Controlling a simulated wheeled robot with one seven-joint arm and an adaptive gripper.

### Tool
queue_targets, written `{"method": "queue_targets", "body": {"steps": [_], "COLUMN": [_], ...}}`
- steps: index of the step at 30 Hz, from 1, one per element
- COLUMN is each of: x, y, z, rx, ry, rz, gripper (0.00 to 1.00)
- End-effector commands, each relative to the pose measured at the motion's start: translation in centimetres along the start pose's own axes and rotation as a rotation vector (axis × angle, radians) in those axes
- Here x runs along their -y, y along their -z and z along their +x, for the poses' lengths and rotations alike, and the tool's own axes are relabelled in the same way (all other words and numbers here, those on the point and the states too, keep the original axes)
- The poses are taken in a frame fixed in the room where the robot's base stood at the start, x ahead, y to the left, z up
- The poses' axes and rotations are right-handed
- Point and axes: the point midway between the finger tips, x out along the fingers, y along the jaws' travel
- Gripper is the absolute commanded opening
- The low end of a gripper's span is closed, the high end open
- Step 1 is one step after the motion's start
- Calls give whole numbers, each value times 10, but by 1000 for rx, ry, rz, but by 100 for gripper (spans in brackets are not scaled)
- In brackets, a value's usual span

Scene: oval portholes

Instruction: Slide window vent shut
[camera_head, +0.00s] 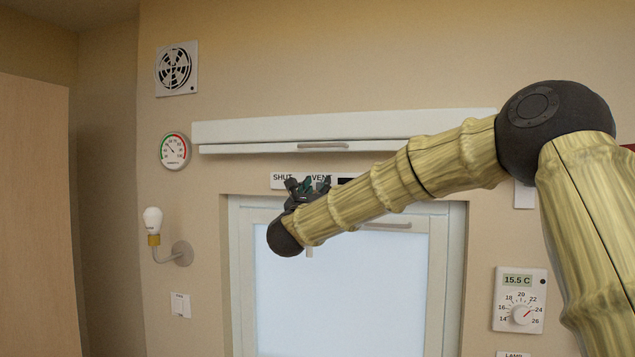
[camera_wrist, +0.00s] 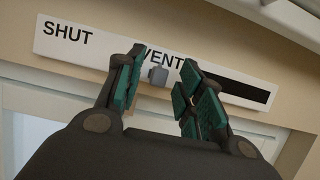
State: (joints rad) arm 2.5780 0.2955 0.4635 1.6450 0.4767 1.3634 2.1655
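The window vent (camera_head: 347,182) is a white strip lettered SHUT and VENT, on the wall above the window. In the wrist view the strip (camera_wrist: 90,50) runs across the top, with a black slot at its right end. A small grey slider knob (camera_wrist: 158,75) stands on the strip by the word VENT. My gripper (camera_wrist: 160,88) has its green-padded fingers apart, one on each side of the knob as seen in this view. Whether the pads touch it cannot be told. In the head view my gripper (camera_head: 307,187) covers the middle of the strip and hides the knob.
A white box with a handle (camera_head: 322,146) juts out above the vent strip. The window (camera_head: 340,290) lies below it. A round dial (camera_head: 174,151), a lamp (camera_head: 153,225) and a thermostat (camera_head: 520,300) are on the wall to the sides.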

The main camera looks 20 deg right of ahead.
Motion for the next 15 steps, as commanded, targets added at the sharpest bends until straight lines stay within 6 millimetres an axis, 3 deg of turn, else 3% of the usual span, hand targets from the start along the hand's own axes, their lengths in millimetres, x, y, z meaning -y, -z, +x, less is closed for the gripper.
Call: {"method": "queue_targets", "body": {"steps": [12, 13, 15], "x": [0, 0, 0], "y": [1, 1, 1], "z": [6, 6, 6], "rx": [-1, -1, -1], "ry": [0, 0, 0], "rz": [0, 0, 0], "gripper": [38, 36, 23]}}
